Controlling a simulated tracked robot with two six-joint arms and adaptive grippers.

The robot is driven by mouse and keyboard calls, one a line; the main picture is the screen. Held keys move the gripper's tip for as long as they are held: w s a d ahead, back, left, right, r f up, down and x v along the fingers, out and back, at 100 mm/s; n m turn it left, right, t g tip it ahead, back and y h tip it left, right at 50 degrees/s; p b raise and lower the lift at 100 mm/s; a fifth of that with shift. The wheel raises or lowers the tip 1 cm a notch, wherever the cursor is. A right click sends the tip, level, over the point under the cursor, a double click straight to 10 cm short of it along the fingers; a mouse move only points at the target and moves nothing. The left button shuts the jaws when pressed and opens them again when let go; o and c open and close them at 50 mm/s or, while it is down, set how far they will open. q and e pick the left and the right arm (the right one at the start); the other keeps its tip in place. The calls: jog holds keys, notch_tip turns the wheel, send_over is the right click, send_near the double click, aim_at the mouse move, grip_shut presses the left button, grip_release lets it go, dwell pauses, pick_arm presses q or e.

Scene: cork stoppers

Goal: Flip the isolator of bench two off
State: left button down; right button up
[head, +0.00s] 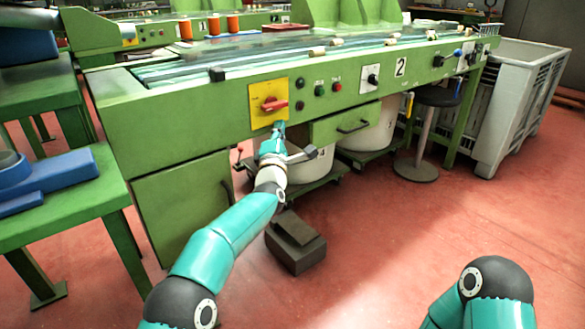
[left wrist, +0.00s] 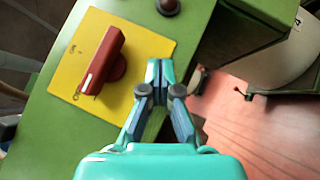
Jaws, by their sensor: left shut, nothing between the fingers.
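The isolator is a red rotary handle (head: 274,104) on a yellow plate (head: 258,119), on the green front of the bench marked 2 (head: 400,67). In the head view the handle lies roughly level. The left wrist view shows the red handle (left wrist: 104,60) and the yellow plate (left wrist: 70,85) to the upper left of the fingers. My right gripper is out of view; only part of that arm shows.
Buttons (head: 319,89) and a black selector knob (head: 373,79) sit right of the plate. A drawer (head: 335,126) is below them. A stool (head: 437,98), a grey crate (head: 510,105) and a dark step block (head: 295,250) stand around. Blue items lie on a green table (head: 75,210) at left.

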pick_arm(q)
jog(key=s+d+f, duration=0.4)
jog(key=s+f, duration=0.2)
jog(key=f, duration=0.3)
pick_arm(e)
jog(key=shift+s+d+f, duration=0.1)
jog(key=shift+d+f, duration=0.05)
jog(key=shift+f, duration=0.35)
pick_arm(q)
jog(key=shift+f, duration=0.1)
jog(key=shift+w, duration=0.1)
